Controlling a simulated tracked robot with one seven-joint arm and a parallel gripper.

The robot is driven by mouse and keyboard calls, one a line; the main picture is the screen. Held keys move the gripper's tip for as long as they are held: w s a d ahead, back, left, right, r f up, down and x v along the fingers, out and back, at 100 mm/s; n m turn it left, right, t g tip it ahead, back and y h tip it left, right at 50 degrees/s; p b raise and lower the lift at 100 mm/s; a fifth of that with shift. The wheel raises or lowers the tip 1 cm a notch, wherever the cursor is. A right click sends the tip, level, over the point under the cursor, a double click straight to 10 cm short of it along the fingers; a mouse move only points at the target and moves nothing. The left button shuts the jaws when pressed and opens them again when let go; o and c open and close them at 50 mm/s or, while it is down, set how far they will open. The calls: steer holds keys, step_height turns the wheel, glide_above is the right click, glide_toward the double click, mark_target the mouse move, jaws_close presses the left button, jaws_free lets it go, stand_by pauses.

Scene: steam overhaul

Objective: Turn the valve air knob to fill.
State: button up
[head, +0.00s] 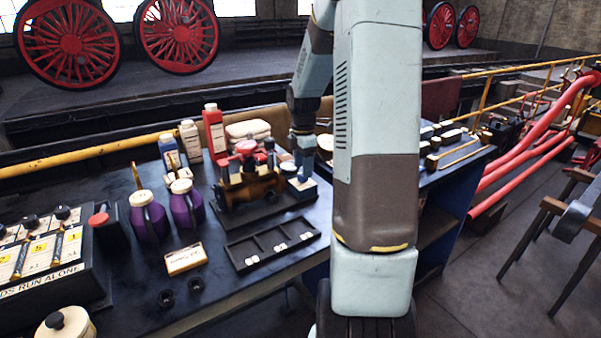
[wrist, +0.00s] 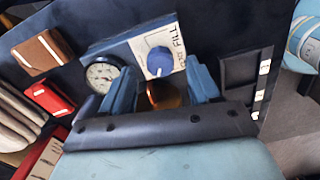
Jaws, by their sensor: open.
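The blue air knob (wrist: 159,62) sits on a white plate marked FILL (wrist: 178,42) on a blue block. A second label beside the knob is too small to read, and I cannot tell the knob's exact setting. A round pressure gauge (wrist: 102,76) is left of it. In the head view the blue block (head: 303,188) stands at the right end of a brass valve body (head: 250,188). My gripper (wrist: 163,88) is open, with its fingers either side of a view of the knob and a copper-coloured part. I cannot tell whether it touches anything.
A black compartment tray (head: 272,247) lies in front of the valve. Purple jugs (head: 187,206), a red bottle (head: 214,130) and a switch panel (head: 45,262) stand to the left. A labelled card (head: 185,259) lies on the dark bench. Brown and red blocks show in the wrist view.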

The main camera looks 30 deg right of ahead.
steer(key=shift+f, duration=1.25)
